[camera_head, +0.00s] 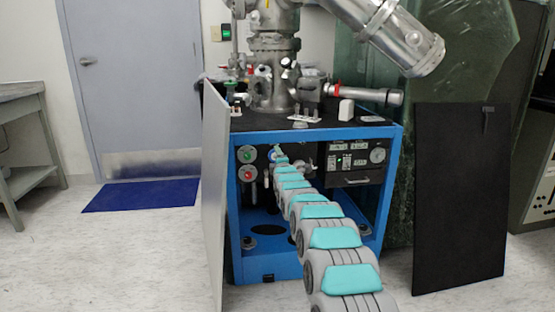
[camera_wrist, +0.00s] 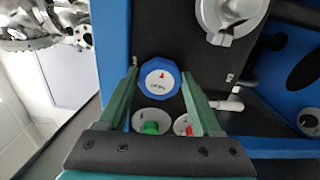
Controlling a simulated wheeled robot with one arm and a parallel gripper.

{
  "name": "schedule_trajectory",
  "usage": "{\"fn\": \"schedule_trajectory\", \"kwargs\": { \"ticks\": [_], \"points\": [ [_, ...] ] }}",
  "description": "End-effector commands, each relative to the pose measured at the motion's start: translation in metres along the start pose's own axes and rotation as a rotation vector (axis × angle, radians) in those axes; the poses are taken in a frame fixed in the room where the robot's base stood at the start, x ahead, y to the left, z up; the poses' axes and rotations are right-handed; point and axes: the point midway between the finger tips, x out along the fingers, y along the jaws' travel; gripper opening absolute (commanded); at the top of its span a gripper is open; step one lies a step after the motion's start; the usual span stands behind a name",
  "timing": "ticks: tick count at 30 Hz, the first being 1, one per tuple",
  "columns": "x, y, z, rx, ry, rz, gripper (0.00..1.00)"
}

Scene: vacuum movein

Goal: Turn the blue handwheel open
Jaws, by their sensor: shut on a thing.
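The blue handwheel (camera_wrist: 159,79) has a white centre with a red arrow and small lettering, and it is mounted on the dark panel. In the wrist view my gripper (camera_wrist: 159,76) has its green fingers on either side of the wheel's rim, shut on it. In the head view my arm reaches to the panel, and my gripper (camera_head: 278,154) is at the blue handwheel (camera_head: 273,155), mostly covering it.
A green knob (camera_head: 247,154) and a red knob (camera_head: 248,173) sit beside the wheel. The blue-framed cart (camera_head: 394,190) carries metal vacuum equipment (camera_head: 275,75). A pale panel (camera_head: 214,195) stands left, a black panel (camera_head: 459,200) right. A blue mat (camera_head: 140,195) lies by the door.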

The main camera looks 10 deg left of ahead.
Motion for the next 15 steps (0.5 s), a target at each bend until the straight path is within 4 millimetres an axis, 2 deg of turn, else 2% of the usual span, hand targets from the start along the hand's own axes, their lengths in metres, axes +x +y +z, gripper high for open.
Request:
{"fn": "schedule_trajectory", "kwargs": {
  "ticks": [3, 4, 11, 15],
  "points": [
    [0.0, -0.0017, -0.0003, 0.0, 0.0, -0.003, 0.11],
    [0.0, -0.0017, -0.0003, 0.0, 0.0, -0.003, 0.7],
    [0.0, -0.001, 0.0, 0.001, 0.0, -0.002, 0.96],
    [0.0, -0.0006, 0.0001, 0.001, 0.0, -0.001, 0.96]
  ]
}}
